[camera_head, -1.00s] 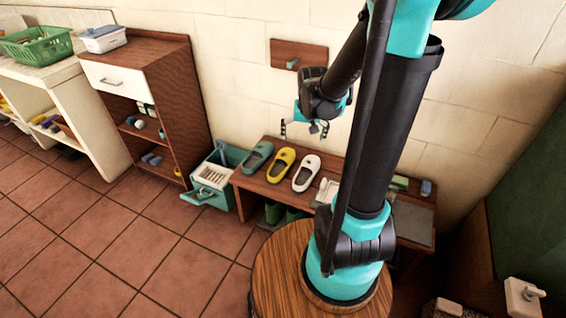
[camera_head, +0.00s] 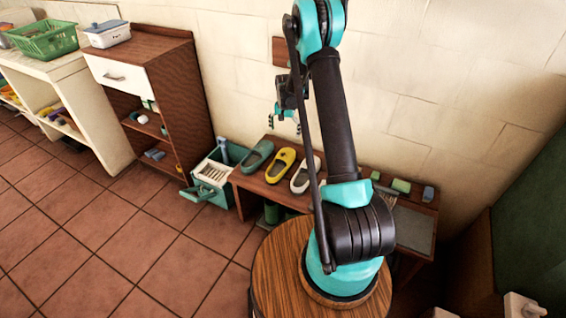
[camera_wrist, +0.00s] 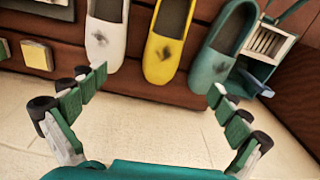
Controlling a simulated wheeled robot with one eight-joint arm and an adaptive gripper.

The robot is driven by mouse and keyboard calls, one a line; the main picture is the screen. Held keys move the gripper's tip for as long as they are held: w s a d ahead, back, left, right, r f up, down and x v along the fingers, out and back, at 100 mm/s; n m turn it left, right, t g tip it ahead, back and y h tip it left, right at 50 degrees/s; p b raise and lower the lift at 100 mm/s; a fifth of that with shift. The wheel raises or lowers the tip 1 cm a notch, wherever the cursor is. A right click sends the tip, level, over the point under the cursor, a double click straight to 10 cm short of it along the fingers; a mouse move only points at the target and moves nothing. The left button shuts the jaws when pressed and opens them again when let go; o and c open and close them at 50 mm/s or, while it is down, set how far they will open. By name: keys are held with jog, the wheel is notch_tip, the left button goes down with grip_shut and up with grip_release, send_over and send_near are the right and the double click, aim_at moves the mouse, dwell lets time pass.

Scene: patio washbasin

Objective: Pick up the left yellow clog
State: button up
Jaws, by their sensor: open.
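The yellow clog (camera_head: 281,164) sits on the wooden bench between a teal clog (camera_head: 256,156) and a white clog (camera_head: 301,177). Only one yellow clog is visible. In the wrist view the yellow clog (camera_wrist: 157,62) is in the upper middle, with the white clog (camera_wrist: 104,40) to its left and the teal clog (camera_wrist: 214,62) to its right. My gripper (camera_head: 284,119) is open and empty, above and behind the clogs near the wall. In the wrist view my gripper's (camera_wrist: 158,84) fingers are spread wide, either side of the yellow clog's near end.
The wooden bench (camera_head: 248,183) stands against the pale wall. A teal crate (camera_head: 214,182) stands left of it, beside a wooden cabinet (camera_head: 172,62). Small items, including a green block (camera_head: 401,185), lie at the bench's right end. The tiled floor in front is clear.

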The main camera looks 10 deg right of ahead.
aim_at(284, 156)
jog(key=f, duration=0.5)
jog(key=w+f, duration=0.1)
jog(key=f, duration=0.4)
jog(key=w+f, duration=0.1)
jog(key=f, duration=0.4)
jog(key=shift+a+f, duration=0.1)
jog(key=shift+f, duration=0.3)
jog(key=shift+w+a+f, duration=0.15)
jog(key=shift+f, duration=2.45)
jog(key=c, duration=1.3)
jog(key=shift+r, duration=0.15)
